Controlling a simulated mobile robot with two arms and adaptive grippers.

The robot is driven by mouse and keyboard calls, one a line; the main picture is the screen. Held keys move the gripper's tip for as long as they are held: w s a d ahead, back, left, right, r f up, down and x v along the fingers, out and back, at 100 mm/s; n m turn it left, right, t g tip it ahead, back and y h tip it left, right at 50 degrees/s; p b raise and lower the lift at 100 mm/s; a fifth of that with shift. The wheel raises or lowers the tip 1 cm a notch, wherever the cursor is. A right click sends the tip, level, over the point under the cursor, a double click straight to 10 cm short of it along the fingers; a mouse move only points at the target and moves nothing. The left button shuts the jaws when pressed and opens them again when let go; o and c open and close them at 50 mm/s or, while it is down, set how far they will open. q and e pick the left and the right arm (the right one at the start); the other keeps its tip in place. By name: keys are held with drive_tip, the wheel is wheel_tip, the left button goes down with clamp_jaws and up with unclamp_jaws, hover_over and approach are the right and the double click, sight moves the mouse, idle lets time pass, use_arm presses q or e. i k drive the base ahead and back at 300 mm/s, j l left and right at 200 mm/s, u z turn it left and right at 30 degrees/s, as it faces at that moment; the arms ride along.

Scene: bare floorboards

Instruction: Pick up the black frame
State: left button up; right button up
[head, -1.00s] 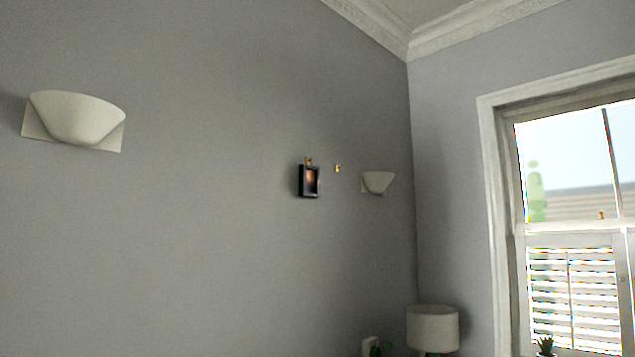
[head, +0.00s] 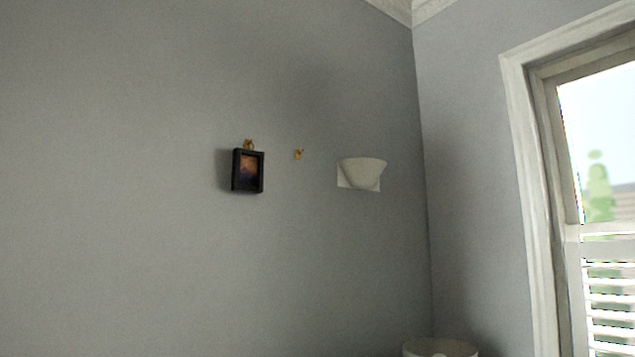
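The black frame (head: 248,171) hangs on the grey wall, left of the middle of the head view. It is small and upright, with a dark orange and purple picture inside. A brass hook (head: 248,144) shows just above its top edge. Neither of my grippers is in the head view, so their distance from the frame and their state do not show.
A second brass hook (head: 299,154) to the right of the frame is bare. A white wall lamp (head: 361,173) is further right. A lampshade (head: 440,348) shows at the bottom edge. A window (head: 600,200) is at the right.

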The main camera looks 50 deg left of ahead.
sight(247, 165)
drive_tip(key=i+u, duration=0.2)
drive_tip(key=i, duration=0.2)
drive_tip(key=i+l+u, duration=0.2)
drive_tip(key=i, duration=0.15)
drive_tip(key=i+l+u, duration=0.2)
drive_tip(key=i, duration=0.2)
drive_tip(key=j, duration=0.1)
